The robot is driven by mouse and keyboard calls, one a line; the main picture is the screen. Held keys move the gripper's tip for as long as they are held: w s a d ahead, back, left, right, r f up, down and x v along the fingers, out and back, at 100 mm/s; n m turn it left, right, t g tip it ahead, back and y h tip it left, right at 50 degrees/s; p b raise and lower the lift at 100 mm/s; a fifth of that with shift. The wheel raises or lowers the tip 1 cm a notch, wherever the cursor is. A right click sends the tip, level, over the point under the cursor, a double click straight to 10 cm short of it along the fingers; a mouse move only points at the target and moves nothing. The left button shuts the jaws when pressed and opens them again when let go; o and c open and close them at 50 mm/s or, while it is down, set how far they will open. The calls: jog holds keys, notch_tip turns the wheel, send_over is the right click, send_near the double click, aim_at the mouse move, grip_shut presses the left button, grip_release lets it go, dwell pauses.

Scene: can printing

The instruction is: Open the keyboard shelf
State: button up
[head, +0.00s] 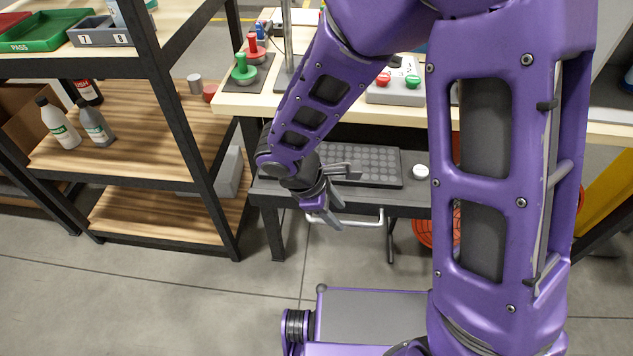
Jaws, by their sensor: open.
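The keyboard shelf (410,199) is a dark grey tray under the wooden worktop, with a dark keyboard (372,166) on it. A silver bar handle (365,223) runs along the shelf's front edge; part of the shelf's right side is hidden behind my arm. My gripper (342,198) is open, in front of the shelf's left part. One finger reaches over the shelf near the keyboard and the other points down by the left end of the handle. I cannot tell whether a finger touches the handle.
Above, the worktop (240,101) holds a box with red and green buttons (398,84) and red and green stamps (243,68). A wooden shelf rack (130,146) with bottles stands at left.

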jog(key=p+v, duration=0.3)
jog(key=v, duration=1.1)
jog(key=shift+r, duration=0.3)
jog(key=shift+a, duration=0.1)
